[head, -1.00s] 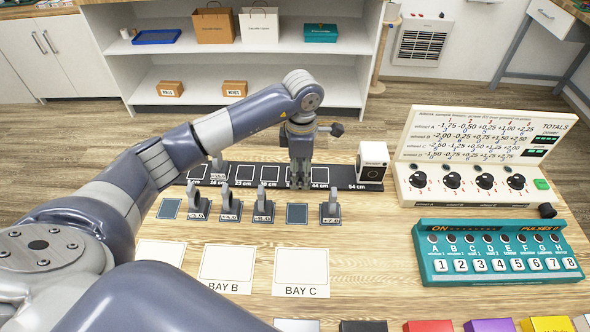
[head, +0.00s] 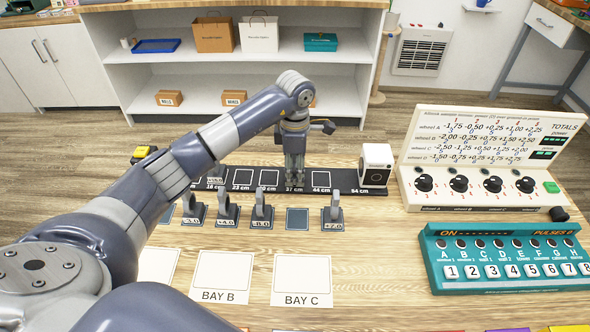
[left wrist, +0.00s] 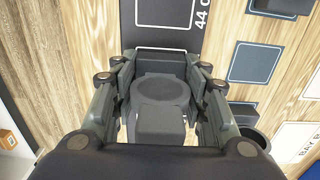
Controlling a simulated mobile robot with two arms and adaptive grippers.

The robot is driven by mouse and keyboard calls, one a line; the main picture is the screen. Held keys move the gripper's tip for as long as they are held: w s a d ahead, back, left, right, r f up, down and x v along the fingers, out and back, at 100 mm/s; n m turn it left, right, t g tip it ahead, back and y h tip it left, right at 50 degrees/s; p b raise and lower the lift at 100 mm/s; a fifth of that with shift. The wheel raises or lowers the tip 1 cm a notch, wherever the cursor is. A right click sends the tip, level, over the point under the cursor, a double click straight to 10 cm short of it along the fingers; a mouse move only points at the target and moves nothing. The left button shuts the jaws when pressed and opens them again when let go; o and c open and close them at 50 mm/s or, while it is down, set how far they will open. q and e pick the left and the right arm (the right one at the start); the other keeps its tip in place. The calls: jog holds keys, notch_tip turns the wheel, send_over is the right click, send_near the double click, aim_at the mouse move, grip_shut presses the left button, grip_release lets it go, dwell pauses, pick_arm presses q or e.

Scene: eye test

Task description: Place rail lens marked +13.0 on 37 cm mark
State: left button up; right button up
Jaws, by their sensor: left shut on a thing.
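My left gripper (head: 294,180) is over the dark rail (head: 345,181), just behind its 37 cm label. In the left wrist view my left gripper (left wrist: 163,115) is shut on a grey rail lens (left wrist: 160,92), with a finger on each side. Its marking is not readable, and the head view hides it behind the fingers. I cannot tell whether its foot rests on the rail. The 44 cm square (head: 321,178) beside it is empty. My right gripper is not in view.
In front of the rail stand several lenses, among them one (head: 333,211) at the right, beside an empty square (head: 297,219). A white-faced block (head: 375,165) stands at the rail's right end. A teal button box (head: 500,285) and a dial panel (head: 475,190) are at the right.

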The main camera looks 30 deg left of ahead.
pick_arm(q)
jog(key=shift+f, duration=0.2)
jog(key=o, duration=1.1)
notch_tip(320, 180, up, 12)
jog(key=p, duration=0.7)
jog(key=shift+f, duration=0.2)
jog(key=shift+r+p, duration=0.45)
